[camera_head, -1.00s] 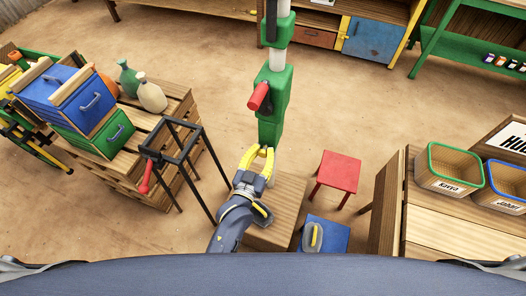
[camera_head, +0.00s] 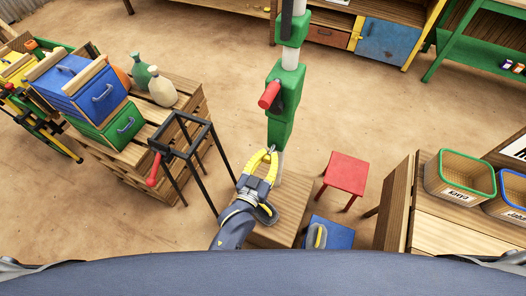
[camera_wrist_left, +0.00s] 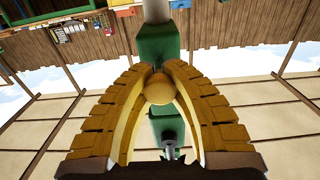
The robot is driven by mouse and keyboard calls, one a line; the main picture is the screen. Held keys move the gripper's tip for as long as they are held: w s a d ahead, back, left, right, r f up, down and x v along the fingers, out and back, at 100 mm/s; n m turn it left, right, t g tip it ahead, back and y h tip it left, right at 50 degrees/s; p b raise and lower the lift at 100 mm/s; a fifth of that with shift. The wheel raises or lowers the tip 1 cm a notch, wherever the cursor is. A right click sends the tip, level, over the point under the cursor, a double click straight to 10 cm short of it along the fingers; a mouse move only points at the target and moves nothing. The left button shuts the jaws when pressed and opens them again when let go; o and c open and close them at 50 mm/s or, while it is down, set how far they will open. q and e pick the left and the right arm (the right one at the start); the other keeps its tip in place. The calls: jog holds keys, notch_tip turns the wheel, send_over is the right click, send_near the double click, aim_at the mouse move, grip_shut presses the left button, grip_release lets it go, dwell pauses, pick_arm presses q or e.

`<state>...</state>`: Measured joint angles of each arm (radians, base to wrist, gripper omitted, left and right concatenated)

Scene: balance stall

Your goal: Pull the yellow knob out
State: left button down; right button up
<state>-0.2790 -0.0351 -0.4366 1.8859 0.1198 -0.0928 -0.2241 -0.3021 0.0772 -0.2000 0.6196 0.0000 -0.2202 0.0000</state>
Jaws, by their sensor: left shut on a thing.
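The yellow knob (camera_wrist_left: 159,91) is a round ball between the tips of my left gripper in the left wrist view. My left gripper (camera_head: 265,160) has yellow fingers and is shut on the knob, in front of the green post's lower part. The knob is hard to make out in the head view. The green post (camera_head: 284,112) stands upright with pale pole sections and carries a red handle (camera_head: 269,95) above my gripper. The post also shows behind the fingers in the left wrist view (camera_wrist_left: 158,45). My right gripper is not in view.
A black metal stand (camera_head: 183,143) with a red handle is left of my left arm. A wooden box (camera_head: 285,205) is just beneath the gripper. A red stool (camera_head: 345,173) and a blue stool (camera_head: 341,234) are to the right. Open floor lies behind the post.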

pick_arm(q)
jog(key=shift+s+a+r, duration=0.2)
jog(key=shift+s+r, duration=0.05)
jog(key=shift+s, duration=0.2)
jog(key=c, duration=1.5)
grip_release()
jog(key=shift+s+a+r, duration=0.1)
jog(key=shift+s, duration=0.1)
jog(key=shift+c, duration=0.2)
jog(key=shift+o, duration=2.2)
jog(key=shift+w, duration=0.1)
jog(key=v, duration=1.2)
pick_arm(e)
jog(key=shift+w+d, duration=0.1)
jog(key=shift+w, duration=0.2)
pick_arm(q)
jog(key=shift+f, duration=0.25)
